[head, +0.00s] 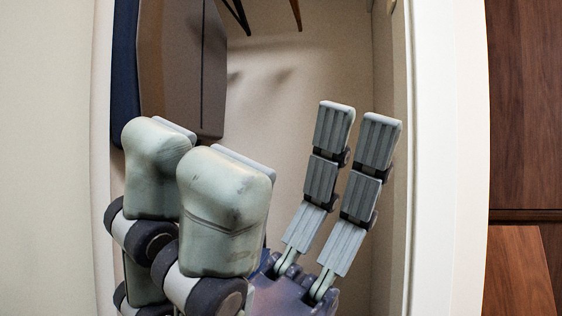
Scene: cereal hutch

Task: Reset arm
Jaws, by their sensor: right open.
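My right gripper (275,140) fills the lower middle of the head view, close to the camera, with its fingers pointing up. It is open: thick pale green fingers stand on the left and slimmer grey ridged fingers on the right, with a wide empty gap between them. Nothing is held. My left gripper is not in view.
Behind the gripper is a cream recess with a white frame (449,150) on its right. A grey-brown box-like object (185,65) stands in its upper left, beside a dark blue one (124,80). Dark wood panels (525,100) lie at the far right.

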